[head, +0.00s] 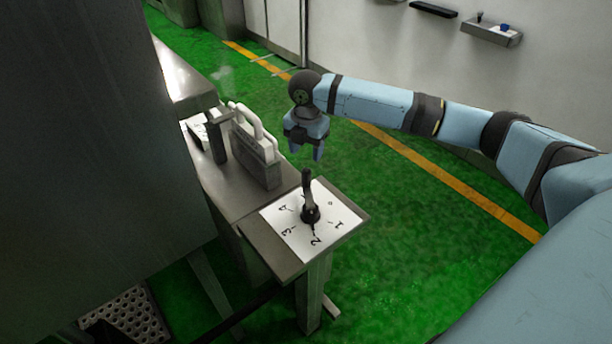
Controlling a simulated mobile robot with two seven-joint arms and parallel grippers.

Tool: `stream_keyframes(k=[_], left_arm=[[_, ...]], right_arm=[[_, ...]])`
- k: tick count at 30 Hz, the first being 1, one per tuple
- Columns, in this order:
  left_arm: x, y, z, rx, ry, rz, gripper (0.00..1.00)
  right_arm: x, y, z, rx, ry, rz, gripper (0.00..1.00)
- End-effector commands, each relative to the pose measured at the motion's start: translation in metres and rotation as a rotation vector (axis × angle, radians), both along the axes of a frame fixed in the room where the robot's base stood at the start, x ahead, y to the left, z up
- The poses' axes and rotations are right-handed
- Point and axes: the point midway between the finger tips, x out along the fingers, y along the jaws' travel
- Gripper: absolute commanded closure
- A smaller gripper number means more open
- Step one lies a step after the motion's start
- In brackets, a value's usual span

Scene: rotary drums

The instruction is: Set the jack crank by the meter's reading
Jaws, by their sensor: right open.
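The jack crank (309,211) stands on a white dial plate (290,240) on a small metal stand. It has a dark hub and a dark handle rising from it. The plate carries the marks 1, 2, 3 and 4, and a small mark at its right that may be a 0. The crank's exact setting is hard to tell. My right gripper (305,150) is open and empty, pointing down, above and beyond the crank and apart from it. A grey-white box with handles (257,150), possibly the meter, stands left of the gripper; no reading shows. My left gripper is out of view.
A metal bench (222,185) runs back from the stand and bears a dark upright piece (217,138) and a white sheet. A large dark panel (90,150) blocks the left. Green floor (400,250) right of the stand is clear. Wall shelves (490,35) are far off.

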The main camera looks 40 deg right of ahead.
Motion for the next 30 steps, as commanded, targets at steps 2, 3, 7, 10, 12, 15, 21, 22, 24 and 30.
stream_keyframes(k=[2,3,7,10,12,15,21,22,24,30], left_arm=[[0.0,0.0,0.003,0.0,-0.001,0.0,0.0],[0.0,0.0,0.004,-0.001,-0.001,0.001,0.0],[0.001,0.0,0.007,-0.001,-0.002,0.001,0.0],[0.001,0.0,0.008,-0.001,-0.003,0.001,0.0],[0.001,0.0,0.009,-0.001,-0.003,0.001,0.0],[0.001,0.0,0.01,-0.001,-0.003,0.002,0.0],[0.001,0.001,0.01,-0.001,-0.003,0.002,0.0],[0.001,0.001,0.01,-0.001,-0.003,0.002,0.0],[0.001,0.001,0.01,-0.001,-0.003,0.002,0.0],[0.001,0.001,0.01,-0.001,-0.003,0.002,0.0]], right_arm=[[-0.001,0.0,-0.018,-0.001,0.004,0.0,0.46],[-0.001,0.001,-0.027,-0.001,0.003,0.0,0.46],[-0.001,0.001,-0.054,0.0,0.002,0.0,0.46],[-0.001,0.0,-0.072,0.0,0.001,-0.001,0.46],[-0.001,0.001,-0.081,0.0,0.001,-0.001,0.46],[0.0,0.001,-0.091,0.0,-0.001,0.0,0.46],[0.0,0.0,-0.099,0.0,-0.001,0.0,0.46],[0.0,0.0,-0.099,0.0,-0.001,0.0,0.46],[0.0,0.0,-0.099,0.0,-0.001,0.0,0.46],[0.0,0.001,-0.099,0.0,-0.002,0.0,0.69]])
